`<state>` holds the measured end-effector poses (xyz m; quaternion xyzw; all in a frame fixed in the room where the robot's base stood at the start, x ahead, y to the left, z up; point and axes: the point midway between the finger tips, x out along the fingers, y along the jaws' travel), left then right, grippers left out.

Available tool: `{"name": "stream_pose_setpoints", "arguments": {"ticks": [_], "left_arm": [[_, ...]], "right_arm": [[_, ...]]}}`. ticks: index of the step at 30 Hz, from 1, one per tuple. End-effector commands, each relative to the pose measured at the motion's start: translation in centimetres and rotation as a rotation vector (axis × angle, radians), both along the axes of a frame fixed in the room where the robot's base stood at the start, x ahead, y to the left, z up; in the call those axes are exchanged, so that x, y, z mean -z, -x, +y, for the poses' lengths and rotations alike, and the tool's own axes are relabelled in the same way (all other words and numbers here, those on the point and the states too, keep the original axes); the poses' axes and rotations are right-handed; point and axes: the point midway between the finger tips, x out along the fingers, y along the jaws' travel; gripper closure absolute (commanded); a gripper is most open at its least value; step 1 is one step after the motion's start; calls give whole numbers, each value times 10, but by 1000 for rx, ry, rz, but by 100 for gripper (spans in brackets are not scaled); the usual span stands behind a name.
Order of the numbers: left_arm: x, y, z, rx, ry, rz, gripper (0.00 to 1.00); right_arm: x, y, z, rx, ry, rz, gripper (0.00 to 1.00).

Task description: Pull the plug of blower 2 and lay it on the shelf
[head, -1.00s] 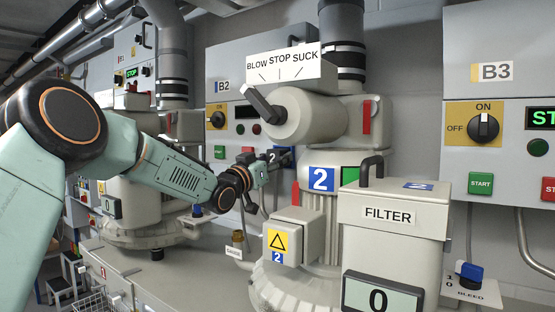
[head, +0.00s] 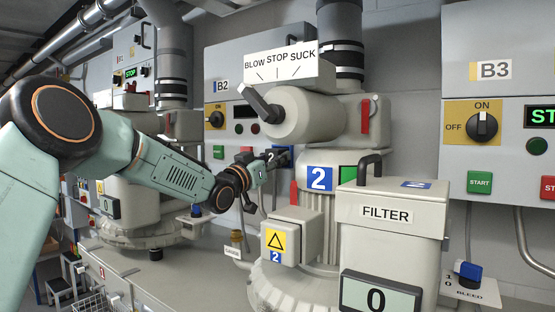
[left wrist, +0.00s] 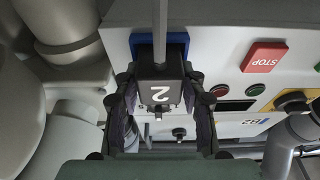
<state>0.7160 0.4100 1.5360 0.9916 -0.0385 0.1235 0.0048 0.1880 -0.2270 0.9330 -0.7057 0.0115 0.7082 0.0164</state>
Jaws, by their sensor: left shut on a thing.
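The plug (head: 271,157) of blower 2 is a dark block marked with a white 2. It also shows in the left wrist view (left wrist: 160,92), with a grey cable running up across the picture from it. My left gripper (head: 262,168) is shut on the plug, with one finger on each side in the left wrist view (left wrist: 160,110). A blue socket (head: 285,154) is right behind the plug; the plug covers much of it, and I cannot tell whether they still touch. Blower 2 (head: 318,205) stands just right of the gripper. My right gripper is out of view.
The grey bench top (head: 185,265) has bare room at lower left. The filter box (head: 390,235) and the yellow warning box (head: 295,235) stand close on the right. The B2 panel (head: 225,105) is behind the gripper. A small brass fitting (head: 236,238) sits below it.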

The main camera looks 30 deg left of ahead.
Motion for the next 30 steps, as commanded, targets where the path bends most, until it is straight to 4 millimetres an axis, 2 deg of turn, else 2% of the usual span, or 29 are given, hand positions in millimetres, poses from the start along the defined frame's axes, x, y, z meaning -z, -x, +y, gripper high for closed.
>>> {"name": "stream_pose_setpoints", "arguments": {"ticks": [7, 30], "left_arm": [[-1, 5, 1, -1, 1, -2, 100], [0, 37, 4, -1, 2, -1, 100]], "right_arm": [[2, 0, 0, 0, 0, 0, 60], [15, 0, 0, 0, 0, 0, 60]]}}
